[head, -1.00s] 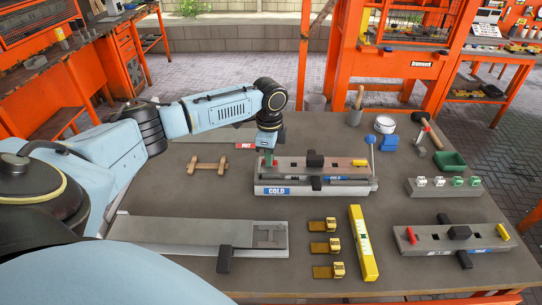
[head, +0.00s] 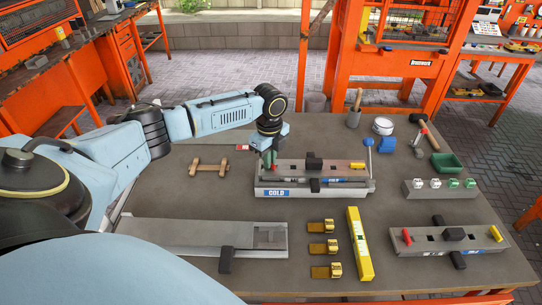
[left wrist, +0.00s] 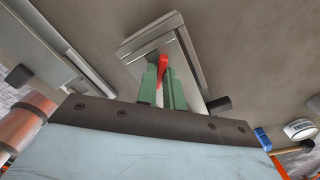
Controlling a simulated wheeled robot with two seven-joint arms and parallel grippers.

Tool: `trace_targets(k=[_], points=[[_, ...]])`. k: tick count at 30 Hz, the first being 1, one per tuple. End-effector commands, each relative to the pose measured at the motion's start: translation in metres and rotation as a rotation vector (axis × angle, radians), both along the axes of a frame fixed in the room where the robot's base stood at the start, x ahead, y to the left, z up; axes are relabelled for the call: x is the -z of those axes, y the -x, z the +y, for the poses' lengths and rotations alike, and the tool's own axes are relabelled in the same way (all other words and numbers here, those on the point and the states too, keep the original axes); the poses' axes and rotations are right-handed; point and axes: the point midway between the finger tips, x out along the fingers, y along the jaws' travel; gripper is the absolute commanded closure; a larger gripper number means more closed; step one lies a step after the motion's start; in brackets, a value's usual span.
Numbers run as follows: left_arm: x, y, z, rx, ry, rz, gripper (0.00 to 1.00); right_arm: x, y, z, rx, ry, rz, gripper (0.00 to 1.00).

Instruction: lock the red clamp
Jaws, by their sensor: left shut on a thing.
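My left gripper (head: 269,160) reaches down to the left end of the grey fixture labelled COLD (head: 300,192) in the middle of the table. In the left wrist view, its green fingers (left wrist: 163,90) are shut on the red clamp (left wrist: 163,63), which stands up between them on the fixture's end. In the head view the fingers hide this red clamp. The fixture's yellow clamp (head: 357,165) is at its right end, with a black block (head: 314,162) in the middle. My right gripper is not in view.
A second fixture (head: 440,247) with its own red and yellow clamps stands at front right. A wooden-ended bar (head: 209,166) lies left of the COLD fixture. A yellow level (head: 360,245) and several yellow tape measures (head: 322,247) lie in front. A grey plate (head: 190,234) lies front left.

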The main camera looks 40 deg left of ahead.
Motion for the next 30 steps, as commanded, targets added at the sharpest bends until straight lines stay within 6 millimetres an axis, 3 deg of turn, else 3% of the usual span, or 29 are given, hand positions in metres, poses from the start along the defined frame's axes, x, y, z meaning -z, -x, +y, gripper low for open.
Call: trace_targets(k=[4,14,24,30], points=[[0.0011,0.0012,-0.0011,0.105,0.002,0.004,1.00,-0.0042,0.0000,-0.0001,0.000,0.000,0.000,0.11],[0.0020,0.0014,-0.0011,0.132,0.002,0.005,1.00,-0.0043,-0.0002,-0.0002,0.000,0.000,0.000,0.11],[0.0020,0.0020,-0.0008,0.482,0.001,0.006,1.00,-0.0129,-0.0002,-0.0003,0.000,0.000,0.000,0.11],[0.0028,0.0021,-0.0008,0.541,0.001,0.007,1.00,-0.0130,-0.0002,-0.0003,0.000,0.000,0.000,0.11]])
